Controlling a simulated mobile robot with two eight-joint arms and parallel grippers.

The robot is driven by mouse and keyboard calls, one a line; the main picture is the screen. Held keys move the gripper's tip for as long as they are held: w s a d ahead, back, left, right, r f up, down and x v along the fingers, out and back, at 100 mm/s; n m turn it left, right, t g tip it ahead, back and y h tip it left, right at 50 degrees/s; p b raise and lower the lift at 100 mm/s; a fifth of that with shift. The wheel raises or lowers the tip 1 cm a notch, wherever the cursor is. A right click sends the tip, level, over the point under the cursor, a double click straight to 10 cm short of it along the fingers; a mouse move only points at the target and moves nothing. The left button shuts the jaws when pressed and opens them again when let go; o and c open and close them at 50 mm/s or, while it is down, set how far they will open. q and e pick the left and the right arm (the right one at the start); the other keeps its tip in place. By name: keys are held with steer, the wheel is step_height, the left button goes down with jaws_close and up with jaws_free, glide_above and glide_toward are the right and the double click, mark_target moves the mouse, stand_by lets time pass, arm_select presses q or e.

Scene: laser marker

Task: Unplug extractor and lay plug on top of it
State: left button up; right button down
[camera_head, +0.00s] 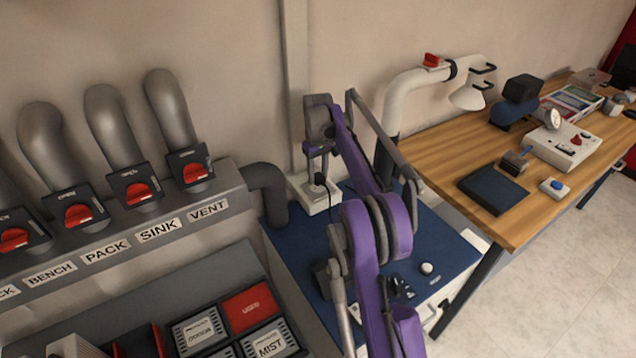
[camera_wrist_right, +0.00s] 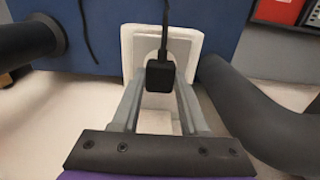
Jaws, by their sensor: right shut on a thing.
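The extractor (camera_head: 446,247) is a blue-topped unit with a pale front and a white knob, on the floor beside the bench. A white socket box (camera_head: 304,191) sits at its back edge against the wall; it also shows in the right wrist view (camera_wrist_right: 192,42). The black plug (camera_wrist_right: 160,76) with its cord stands at this box, between the fingers of my right gripper (camera_wrist_right: 161,84). My right gripper (camera_head: 318,165) points down and is shut on the plug (camera_head: 320,180). I cannot tell whether the plug is seated in the socket. My left gripper is not in view.
A grey duct (camera_head: 268,190) rises left of the socket, and a white extraction arm (camera_head: 400,100) stands to its right. A wooden bench (camera_head: 440,150) with instruments is at the right. A panel with red valves (camera_head: 140,195) is at the left.

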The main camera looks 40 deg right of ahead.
mark_target(319, 177)
steer(key=shift+r+p, duration=0.8)
steer(key=shift+r, duration=1.05)
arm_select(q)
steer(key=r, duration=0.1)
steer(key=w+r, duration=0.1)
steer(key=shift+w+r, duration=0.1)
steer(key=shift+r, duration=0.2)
arm_select(e)
steer(key=shift+s+a+f, duration=0.1)
steer(key=shift+s+f, duration=0.2)
steer(key=shift+s, duration=0.05)
steer(key=s+a+f, duration=0.1)
steer(key=s+f, duration=0.2)
steer(key=f, duration=0.1)
steer(key=s+a+f+b, duration=0.1)
steer(key=s+f, duration=0.3)
steer(key=s+a+f+b, duration=0.1)
steer(key=s+a+f, duration=0.1)
steer(key=s+f, duration=0.2)
steer(key=shift+s, duration=0.15)
steer(key=shift+f, duration=2.15)
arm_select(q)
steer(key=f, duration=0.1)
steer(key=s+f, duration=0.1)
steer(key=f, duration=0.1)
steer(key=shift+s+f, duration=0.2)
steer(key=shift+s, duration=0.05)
